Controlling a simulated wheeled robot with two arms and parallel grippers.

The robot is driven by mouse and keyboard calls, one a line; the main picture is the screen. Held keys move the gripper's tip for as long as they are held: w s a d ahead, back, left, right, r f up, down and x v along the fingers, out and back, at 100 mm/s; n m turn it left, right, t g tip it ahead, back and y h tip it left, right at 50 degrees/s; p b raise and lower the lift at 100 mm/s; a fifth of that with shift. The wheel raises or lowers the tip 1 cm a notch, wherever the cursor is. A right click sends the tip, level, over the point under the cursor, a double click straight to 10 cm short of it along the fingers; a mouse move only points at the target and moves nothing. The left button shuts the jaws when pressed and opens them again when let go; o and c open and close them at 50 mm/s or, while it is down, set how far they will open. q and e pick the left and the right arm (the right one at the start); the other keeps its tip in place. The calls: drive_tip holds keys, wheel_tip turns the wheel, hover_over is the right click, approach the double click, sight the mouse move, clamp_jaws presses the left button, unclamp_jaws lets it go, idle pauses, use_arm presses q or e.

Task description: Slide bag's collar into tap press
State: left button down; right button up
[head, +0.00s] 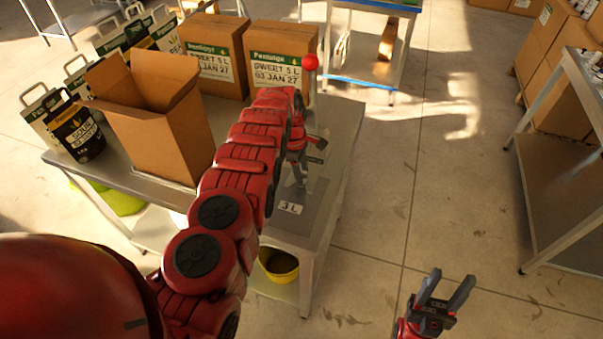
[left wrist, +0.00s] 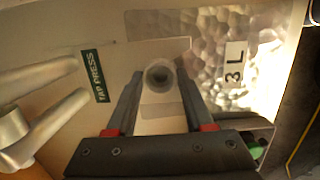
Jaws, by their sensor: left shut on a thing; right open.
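The tap press shows in the head view as an upright with a red ball knob (head: 310,62). In the left wrist view its flat pale plate carries a green TAP PRESS label (left wrist: 94,76). My left gripper (head: 300,150) is low at the press, partly hidden by my red arm. In the left wrist view (left wrist: 160,88) its fingers are shut on the bag's round grey collar (left wrist: 160,75). The bag's dimpled silver foil (left wrist: 205,72) lies beside it, near a 3 L label (left wrist: 233,64). Whether the collar sits in the press cannot be told. My right gripper (head: 443,292) is open and empty above the floor.
An open carton (head: 165,125) stands left on the table, with two closed cartons (head: 280,55) behind. Black and pale containers (head: 75,125) stand at the far left. A yellow bucket (head: 278,265) is on the lower shelf. Grey metal bars (left wrist: 45,125) stand left of the left gripper.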

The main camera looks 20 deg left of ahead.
idle(0.3)
use_arm(q)
drive_tip(key=shift+c, duration=1)
unclamp_jaws()
wheel_tip(320, 180, up, 17)
drive_tip(key=a+b, duration=0.2)
drive_tip(key=b, duration=0.1)
drive_tip(key=shift+a, duration=0.3)
